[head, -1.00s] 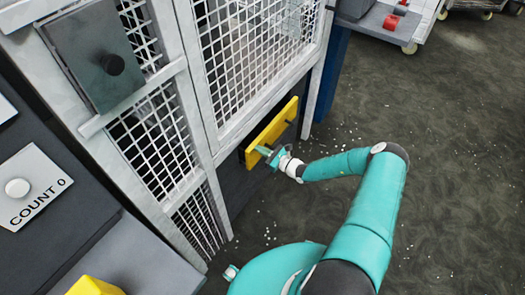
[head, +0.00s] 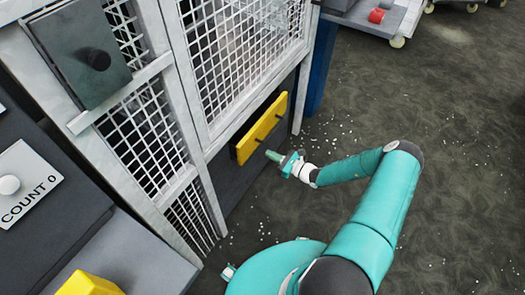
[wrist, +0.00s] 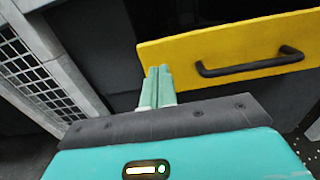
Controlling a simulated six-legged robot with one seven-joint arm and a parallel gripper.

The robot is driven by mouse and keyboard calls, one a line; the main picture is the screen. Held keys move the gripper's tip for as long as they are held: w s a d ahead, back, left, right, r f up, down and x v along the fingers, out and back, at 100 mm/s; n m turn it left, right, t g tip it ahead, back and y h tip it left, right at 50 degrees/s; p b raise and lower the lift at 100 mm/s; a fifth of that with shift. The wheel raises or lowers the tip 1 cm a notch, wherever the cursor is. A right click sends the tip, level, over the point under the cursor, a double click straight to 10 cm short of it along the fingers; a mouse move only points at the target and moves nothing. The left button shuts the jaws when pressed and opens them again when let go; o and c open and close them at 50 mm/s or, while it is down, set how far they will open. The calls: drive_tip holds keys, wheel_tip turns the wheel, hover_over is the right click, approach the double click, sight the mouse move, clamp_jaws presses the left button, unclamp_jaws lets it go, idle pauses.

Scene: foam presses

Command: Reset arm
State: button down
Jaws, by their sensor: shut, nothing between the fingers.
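My teal arm reaches up from the bottom of the head view, with my gripper (head: 274,156) just right of the yellow drawer front (head: 262,128). The gripper is shut and empty, and it is apart from the yellow front in the head view. In the wrist view the two pale green fingers (wrist: 157,82) are together, pointing at the dark machine side. The yellow front (wrist: 180,55) with its black bar handle (wrist: 250,62) lies to the right of the fingers there.
A mesh-fronted machine (head: 240,55) stands at the left and centre. A panel reading COUNT 0 (head: 25,185) is at the far left, with a yellow block (head: 88,284) below. A cart (head: 375,18) stands at the top. Open floor with scattered white bits (head: 450,150) lies to the right.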

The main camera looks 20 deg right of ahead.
drive_tip(key=v, duration=0.4)
drive_tip(key=shift+r, duration=0.1)
drive_tip(key=s+a+r+n+g+h, duration=0.1)
drive_tip(key=s+a+r+n+g, duration=0.1)
drive_tip(key=a+r+n+g, duration=0.5)
drive_tip(key=s+r+n+g+h, duration=0.1)
drive_tip(key=s+r+n+g, duration=0.15)
drive_tip(key=r+n, duration=0.65)
drive_tip(key=s+a+r+n+g+h, duration=0.1)
drive_tip(key=s+a+r+n+g, duration=0.25)
drive_tip(key=r, duration=0.85)
drive_tip(key=s+a+r+n+t+h, duration=0.1)
drive_tip(key=s+r+n+h, duration=0.3)
drive_tip(key=s+r, duration=0.4)
drive_tip(key=s+a+r+n+t+h, duration=0.2)
drive_tip(key=s+r+n+t+h, duration=0.1)
drive_tip(key=s+r, duration=0.6)
drive_tip(key=shift+s+a+r+n+h, duration=0.25)
drive_tip(key=shift+r+n+h, duration=0.25)
drive_tip(key=shift+r+n, duration=0.85)
drive_tip(key=shift+r+m, duration=0.35)
drive_tip(key=shift+m, duration=0.05)
